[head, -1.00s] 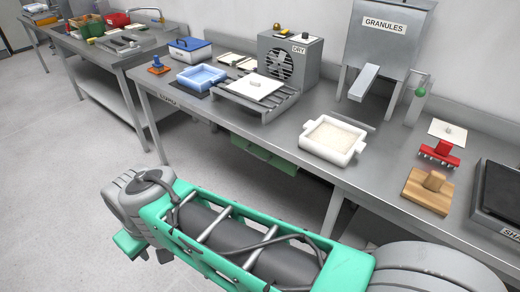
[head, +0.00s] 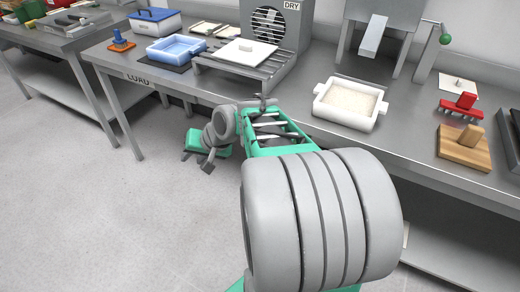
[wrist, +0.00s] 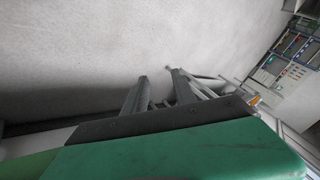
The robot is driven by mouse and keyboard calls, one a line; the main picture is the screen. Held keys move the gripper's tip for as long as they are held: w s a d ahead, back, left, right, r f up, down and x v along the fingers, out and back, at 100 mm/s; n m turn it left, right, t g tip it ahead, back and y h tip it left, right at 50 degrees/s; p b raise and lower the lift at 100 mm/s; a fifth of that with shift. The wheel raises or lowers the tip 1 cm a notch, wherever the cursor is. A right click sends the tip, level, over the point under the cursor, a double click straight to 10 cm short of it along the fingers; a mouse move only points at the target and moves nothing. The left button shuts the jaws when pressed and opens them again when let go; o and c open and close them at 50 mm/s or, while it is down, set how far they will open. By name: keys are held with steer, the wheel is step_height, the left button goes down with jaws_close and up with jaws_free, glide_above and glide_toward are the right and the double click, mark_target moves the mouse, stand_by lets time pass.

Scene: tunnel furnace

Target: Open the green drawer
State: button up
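The green drawer hangs under the workbench in the earlier head view, below the fan unit. It cannot be made out in the head view now, where my arm covers that area. My gripper (head: 196,160) is low beside the bench front, under the tabletop height, left of my forearm. In the wrist view, my gripper's two dark fingers (wrist: 158,77) stand apart with a gap and nothing between them. Green housing fills the bottom of that view and looks like my own. No contact with the drawer shows.
The steel workbench (head: 112,68) carries a blue tray (head: 173,50), a fan unit marked DRY (head: 272,25), a white box of granules (head: 350,103), a red tool (head: 460,105) and a wooden block (head: 463,147). Bench legs stand at the left. The floor (head: 80,220) in front is clear.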

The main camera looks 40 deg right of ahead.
steer(key=w+d+f+m+t+b, duration=0.2)
steer(key=d+f+m+b, duration=0.2)
steer(key=d+f, duration=0.35)
steer(key=s+d+f+m+t+h+b, duration=0.1)
steer(key=s+d+m+t+h+b, duration=0.25)
steer(key=d, duration=0.65)
steer(key=s+d+f+m+t+b, duration=0.1)
steer(key=s+d+m+t+b, duration=0.1)
steer(key=d+m+t+b, duration=0.45)
steer(key=w+d, duration=0.1)
steer(key=w, duration=0.1)
steer(key=w+d+g, duration=0.1)
steer(key=w, duration=0.1)
steer(key=w+d+g, duration=0.1)
steer(key=w, duration=0.2)
steer(key=shift+d+y, duration=0.15)
steer(key=shift+y, duration=0.1)
steer(key=shift+w, duration=0.25)
steer(key=shift+c, duration=0.2)
jaws_close()
